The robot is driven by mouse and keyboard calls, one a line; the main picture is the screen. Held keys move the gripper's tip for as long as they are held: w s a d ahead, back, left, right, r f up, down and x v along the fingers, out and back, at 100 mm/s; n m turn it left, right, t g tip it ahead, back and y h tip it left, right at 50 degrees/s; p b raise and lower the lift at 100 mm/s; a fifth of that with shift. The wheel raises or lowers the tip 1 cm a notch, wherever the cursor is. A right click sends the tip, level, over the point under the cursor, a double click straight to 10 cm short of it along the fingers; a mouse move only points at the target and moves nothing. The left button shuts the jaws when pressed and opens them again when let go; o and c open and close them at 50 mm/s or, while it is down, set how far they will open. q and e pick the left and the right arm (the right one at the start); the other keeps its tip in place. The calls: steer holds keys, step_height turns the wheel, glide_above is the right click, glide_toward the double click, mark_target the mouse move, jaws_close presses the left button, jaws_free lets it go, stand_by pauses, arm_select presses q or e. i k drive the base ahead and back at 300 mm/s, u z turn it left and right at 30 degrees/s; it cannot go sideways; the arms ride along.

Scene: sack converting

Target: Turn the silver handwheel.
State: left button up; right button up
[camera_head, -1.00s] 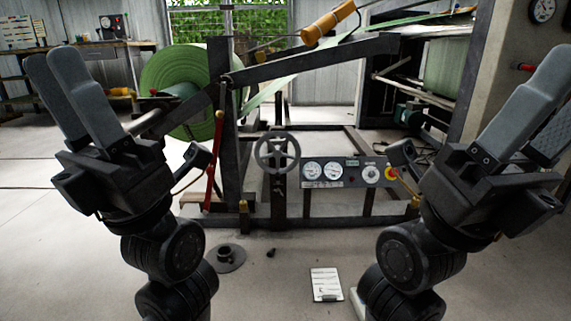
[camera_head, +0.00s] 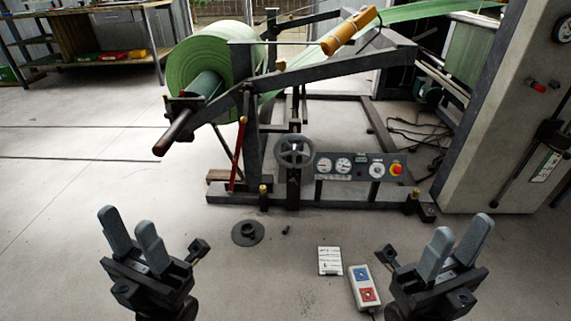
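The silver handwheel (camera_head: 295,151) is a grey spoked wheel on a dark post at the front of the machine frame, left of the gauge panel (camera_head: 357,166). My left gripper (camera_head: 131,238) is at the lower left, in front of and well away from the wheel, its two grey fingers pointing up with a gap between them. My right gripper (camera_head: 455,247) is at the lower right, also apart from the wheel, its fingers spread with nothing between them. Nothing covers the front of the wheel.
A green roll (camera_head: 213,62) sits on the frame, its dark shaft end (camera_head: 172,133) sticking out to the left. A black flanged disc (camera_head: 247,232), a clipboard (camera_head: 330,261) and a button pendant (camera_head: 363,287) lie on the floor. A grey cabinet (camera_head: 500,130) stands right.

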mark_target(294, 149)
steer(key=i, duration=0.7)
steer(key=z, duration=1.25)
